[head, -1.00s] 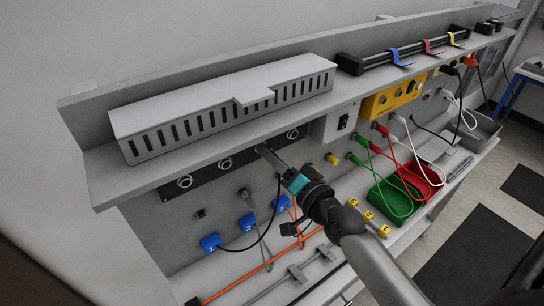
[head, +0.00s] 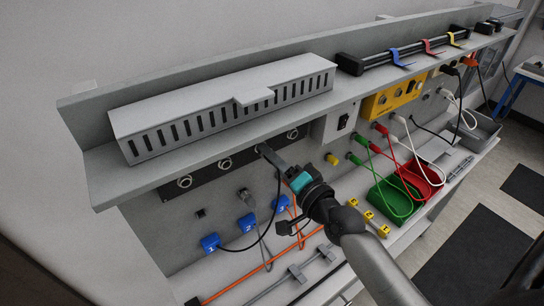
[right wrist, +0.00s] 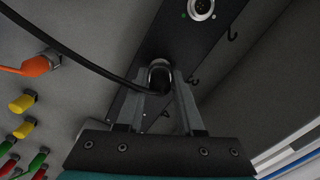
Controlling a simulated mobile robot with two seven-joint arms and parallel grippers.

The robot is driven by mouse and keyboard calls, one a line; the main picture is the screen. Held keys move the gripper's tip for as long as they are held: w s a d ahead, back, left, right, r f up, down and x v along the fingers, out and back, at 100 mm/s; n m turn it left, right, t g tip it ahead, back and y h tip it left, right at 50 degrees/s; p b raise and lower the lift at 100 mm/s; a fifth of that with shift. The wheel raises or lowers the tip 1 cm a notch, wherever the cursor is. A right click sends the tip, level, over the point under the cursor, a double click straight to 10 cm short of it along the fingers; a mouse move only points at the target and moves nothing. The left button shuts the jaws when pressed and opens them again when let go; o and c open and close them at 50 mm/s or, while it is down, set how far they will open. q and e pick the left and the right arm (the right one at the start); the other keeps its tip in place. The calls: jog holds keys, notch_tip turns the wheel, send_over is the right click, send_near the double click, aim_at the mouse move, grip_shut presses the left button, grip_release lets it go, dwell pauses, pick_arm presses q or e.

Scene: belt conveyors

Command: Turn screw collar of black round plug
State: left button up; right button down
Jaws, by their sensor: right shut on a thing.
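The black round plug (right wrist: 160,76) sits at a socket on the dark panel in the right wrist view, with a silvery ring around it. My right gripper (right wrist: 161,92) is shut on it, one finger on each side. Its black cable (right wrist: 75,58) runs off to the upper left. In the head view, my right gripper (head: 264,151) reaches the dark panel (head: 207,172) under the shelf and largely hides the plug. The cable (head: 279,205) hangs down to the blue holders. My left gripper is out of view.
Free round sockets (head: 225,163) line the panel. Green (head: 391,195) and red (head: 420,181) bins stand to the right. A slotted grey box (head: 225,105) sits on the shelf above.

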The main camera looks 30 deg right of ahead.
jog(key=c, duration=0.5)
grip_release()
jog(key=shift+s+d+b, duration=0.35)
jog(key=shift+s+b, duration=0.4)
jog(key=shift+s, duration=1.75)
jog(key=shift+s+d+b, duration=0.4)
jog(key=shift+s+b, duration=0.35)
jog(key=shift+s, duration=1.75)
jog(key=shift+s+d+b, duration=0.35)
jog(key=shift+s+b, duration=0.4)
jog(key=shift+s, duration=1.75)
